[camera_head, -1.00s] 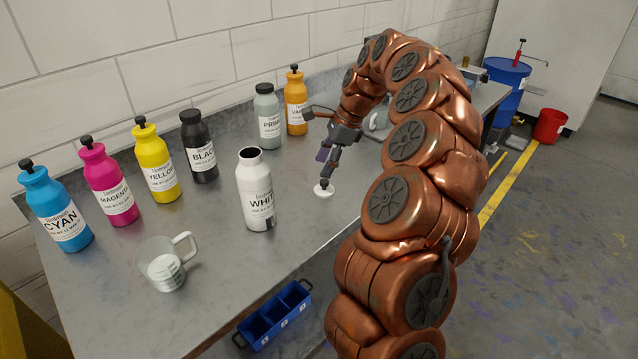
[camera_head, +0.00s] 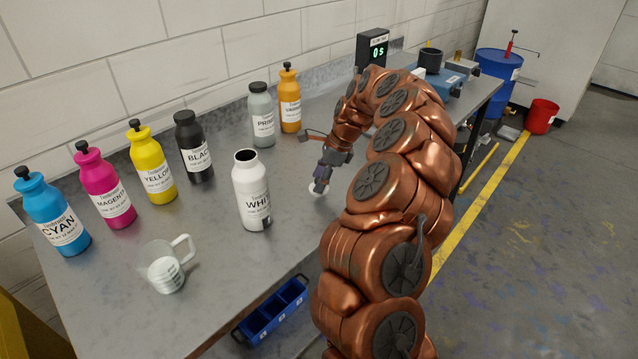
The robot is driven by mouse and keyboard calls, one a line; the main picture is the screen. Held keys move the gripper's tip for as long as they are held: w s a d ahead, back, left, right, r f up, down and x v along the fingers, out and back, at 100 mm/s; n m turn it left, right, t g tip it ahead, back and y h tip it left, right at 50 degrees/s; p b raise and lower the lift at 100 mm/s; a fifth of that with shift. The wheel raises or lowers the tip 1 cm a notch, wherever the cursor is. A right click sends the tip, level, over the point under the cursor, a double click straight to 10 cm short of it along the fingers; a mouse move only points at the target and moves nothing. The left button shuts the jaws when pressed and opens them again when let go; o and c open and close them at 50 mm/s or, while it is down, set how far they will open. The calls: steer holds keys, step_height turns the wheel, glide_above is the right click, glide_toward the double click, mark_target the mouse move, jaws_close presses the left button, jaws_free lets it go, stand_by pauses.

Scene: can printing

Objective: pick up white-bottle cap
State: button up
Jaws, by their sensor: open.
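The white-bottle cap (camera_head: 314,191) is a small white disc lying on the grey table, to the right of the white bottle. My gripper (camera_head: 320,187) is open and low over the cap, pointing down. It covers the cap's dark knob and part of the disc. I cannot tell whether the fingers touch the cap. The white bottle (camera_head: 250,188) stands upright and uncapped, its dark mouth showing.
Cyan (camera_head: 50,210), magenta (camera_head: 103,188), yellow (camera_head: 151,165) and black (camera_head: 193,148) bottles line the left and back. A measuring cup (camera_head: 163,270) stands in front. Primer (camera_head: 262,116) and orange (camera_head: 289,101) bottles stand behind. A timer (camera_head: 373,48) is farther right.

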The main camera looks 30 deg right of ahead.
steer(key=shift+a+f, duration=0.1)
steer(key=shift+f, duration=0.15)
steer(key=c, duration=0.9)
steer(key=shift+c, duration=0.2)
steer(key=shift+r, duration=0.1)
